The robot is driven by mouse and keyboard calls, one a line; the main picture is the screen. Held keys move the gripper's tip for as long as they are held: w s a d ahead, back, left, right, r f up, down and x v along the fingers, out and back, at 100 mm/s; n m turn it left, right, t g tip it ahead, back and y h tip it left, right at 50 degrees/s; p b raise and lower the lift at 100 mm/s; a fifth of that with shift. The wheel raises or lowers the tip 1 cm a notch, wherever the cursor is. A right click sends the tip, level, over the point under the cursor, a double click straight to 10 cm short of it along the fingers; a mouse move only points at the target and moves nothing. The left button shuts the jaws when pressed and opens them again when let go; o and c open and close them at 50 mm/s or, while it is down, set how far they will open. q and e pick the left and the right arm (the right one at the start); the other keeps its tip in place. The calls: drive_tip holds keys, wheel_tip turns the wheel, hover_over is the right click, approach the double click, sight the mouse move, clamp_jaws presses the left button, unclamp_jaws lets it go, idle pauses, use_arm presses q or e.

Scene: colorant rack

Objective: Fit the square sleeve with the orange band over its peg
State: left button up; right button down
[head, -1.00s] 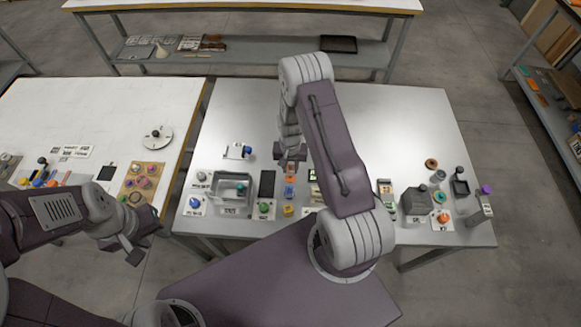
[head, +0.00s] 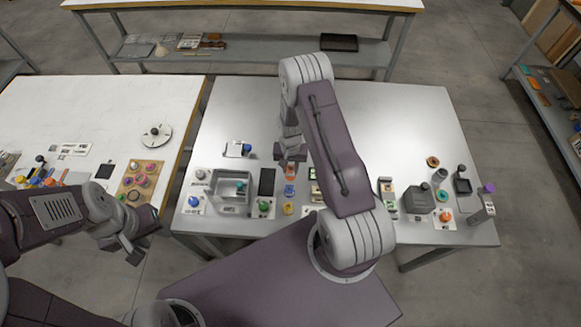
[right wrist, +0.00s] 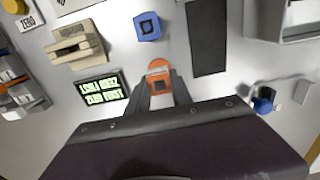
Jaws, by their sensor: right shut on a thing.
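The square sleeve with the orange band (right wrist: 158,67) is between the two fingers of my right gripper (right wrist: 163,90) in the right wrist view. A dark square opening shows in its end. In the head view my right gripper (head: 290,158) is over the near middle of the table, with the orange (head: 291,169) just below its jaws. A blue square piece (right wrist: 148,26) with a dark square outline stands apart from the sleeve; it also shows in the head view (head: 289,190). I cannot make out which part is the orange sleeve's peg. My left gripper (head: 133,252) hangs off the table at the left, its jaws unclear.
A black flat pad (right wrist: 208,38) and a lit display (right wrist: 102,91) flank the sleeve. A beige block (right wrist: 76,45) and a grey open box (head: 229,187) are nearby. A yellow piece (head: 288,209) is near the front edge. The table's far half is clear.

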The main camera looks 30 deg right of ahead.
drive_tip(key=shift+f+b, duration=0.85)
drive_tip(key=shift+f, duration=0.25)
drive_tip(key=c, duration=1.1)
unclamp_jaws()
drive_tip(key=shift+o, duration=0.2)
wheel_tip(320, 180, up, 9)
drive_tip(key=shift+r+b, duration=0.1)
drive_tip(key=shift+b, duration=0.5)
